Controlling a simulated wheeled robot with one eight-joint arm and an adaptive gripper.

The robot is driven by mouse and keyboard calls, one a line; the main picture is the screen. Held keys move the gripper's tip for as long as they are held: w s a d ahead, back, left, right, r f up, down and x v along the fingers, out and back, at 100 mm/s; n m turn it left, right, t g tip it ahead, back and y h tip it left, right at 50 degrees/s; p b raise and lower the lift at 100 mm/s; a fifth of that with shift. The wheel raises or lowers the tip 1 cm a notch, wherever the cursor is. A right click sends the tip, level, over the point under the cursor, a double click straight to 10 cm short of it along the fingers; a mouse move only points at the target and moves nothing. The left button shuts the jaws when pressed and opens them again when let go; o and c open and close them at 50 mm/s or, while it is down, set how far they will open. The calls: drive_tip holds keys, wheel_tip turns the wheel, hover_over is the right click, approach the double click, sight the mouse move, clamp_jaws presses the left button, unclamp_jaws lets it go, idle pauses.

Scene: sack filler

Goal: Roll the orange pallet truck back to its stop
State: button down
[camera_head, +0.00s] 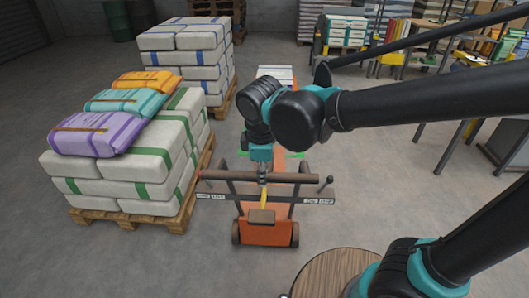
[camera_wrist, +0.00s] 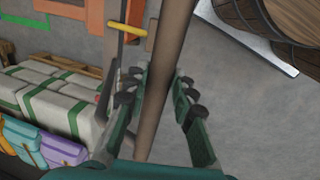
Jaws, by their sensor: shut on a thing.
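The orange pallet truck (camera_head: 266,233) stands in the aisle at the middle of the head view, its two dark wheels toward me. Its brown crossbar handle (camera_head: 222,174) runs left to right above the orange body. My gripper (camera_head: 263,172) is shut on this handle, near its middle. In the wrist view the handle (camera_wrist: 170,50) runs between the two green-and-black fingers of my gripper (camera_wrist: 158,85). Orange parts (camera_wrist: 103,18) show at the upper left there. My arm hides part of the truck's far end. I cannot pick out the stop.
A pallet of white sacks with green bands (camera_head: 125,190) stands close on the left, coloured sacks (camera_head: 90,131) on top. Another sack stack (camera_head: 185,45) is behind it. A round wooden top (camera_head: 330,272) is at the front. Racks and tables fill the right back. Floor right of the truck is clear.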

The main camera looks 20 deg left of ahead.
drive_tip(key=s+d, duration=0.1)
drive_tip(key=s, duration=0.5)
drive_tip(key=shift+s+d, duration=0.3)
drive_tip(key=shift+s, duration=0.05)
drive_tip(key=c, duration=1.3)
unclamp_jaws()
drive_tip(key=shift+s, duration=0.15)
drive_tip(key=shift+o, duration=0.2)
wheel_tip(320, 180, up, 12)
drive_tip(key=s, duration=0.2)
drive_tip(key=shift+d, duration=0.3)
drive_tip(key=shift+f, duration=0.15)
